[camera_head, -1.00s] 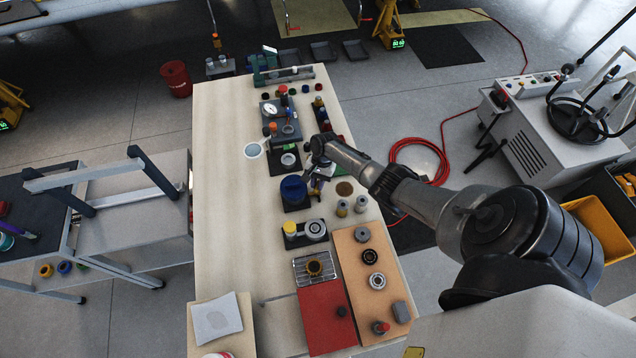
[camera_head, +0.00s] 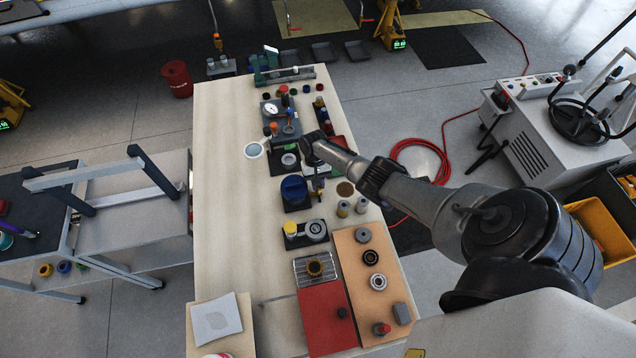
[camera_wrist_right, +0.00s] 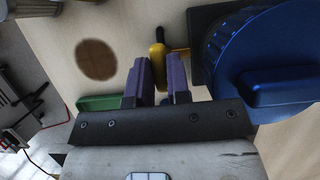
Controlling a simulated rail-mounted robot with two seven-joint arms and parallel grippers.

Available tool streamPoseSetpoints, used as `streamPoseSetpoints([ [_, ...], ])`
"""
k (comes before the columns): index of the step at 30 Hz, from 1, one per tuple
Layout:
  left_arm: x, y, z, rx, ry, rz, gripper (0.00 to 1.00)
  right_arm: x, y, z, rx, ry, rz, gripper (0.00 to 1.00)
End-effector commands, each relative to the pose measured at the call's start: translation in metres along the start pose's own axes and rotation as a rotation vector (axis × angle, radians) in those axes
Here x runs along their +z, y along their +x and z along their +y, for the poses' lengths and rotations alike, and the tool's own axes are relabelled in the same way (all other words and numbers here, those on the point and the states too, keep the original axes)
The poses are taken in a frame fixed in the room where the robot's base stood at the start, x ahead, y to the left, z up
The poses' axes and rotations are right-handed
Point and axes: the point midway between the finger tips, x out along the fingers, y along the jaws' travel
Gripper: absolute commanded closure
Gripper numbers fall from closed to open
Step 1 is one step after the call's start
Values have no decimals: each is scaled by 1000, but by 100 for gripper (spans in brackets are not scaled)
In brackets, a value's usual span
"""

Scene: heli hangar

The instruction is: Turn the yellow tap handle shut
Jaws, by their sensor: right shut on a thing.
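The yellow tap handle (camera_wrist_right: 157,56) shows in the right wrist view, with a brass stem running right from it towards a blue drum (camera_wrist_right: 240,55) on a dark base. The drum also shows in the head view (camera_head: 293,189). My right gripper (camera_wrist_right: 158,68) is shut on the handle, with a purple finger on each side of it. In the head view my right gripper (camera_head: 317,183) points down just right of the drum, and the handle is too small there to make out its angle. My left gripper is in neither view.
A dark base with a yellow cap (camera_head: 290,229) sits nearer. The left part of the pale bench (camera_head: 235,200) is mostly clear.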

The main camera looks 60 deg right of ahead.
Motion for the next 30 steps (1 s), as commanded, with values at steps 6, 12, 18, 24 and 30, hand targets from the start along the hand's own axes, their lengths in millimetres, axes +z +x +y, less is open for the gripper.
streamPoseSetpoints([
  [6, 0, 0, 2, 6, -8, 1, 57, 0, 0, 0, 6, -16, 1, 100],
  [12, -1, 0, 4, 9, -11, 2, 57, 0, 0, 0, 6, -16, 1, 100],
  [18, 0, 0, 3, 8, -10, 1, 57, 0, 1, 0, 6, -15, 1, 71],
  [24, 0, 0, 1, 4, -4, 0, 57, 0, 0, 0, 6, -14, 1, 57],
  [30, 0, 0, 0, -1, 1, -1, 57, 0, -1, 0, 5, -13, 1, 57],
])
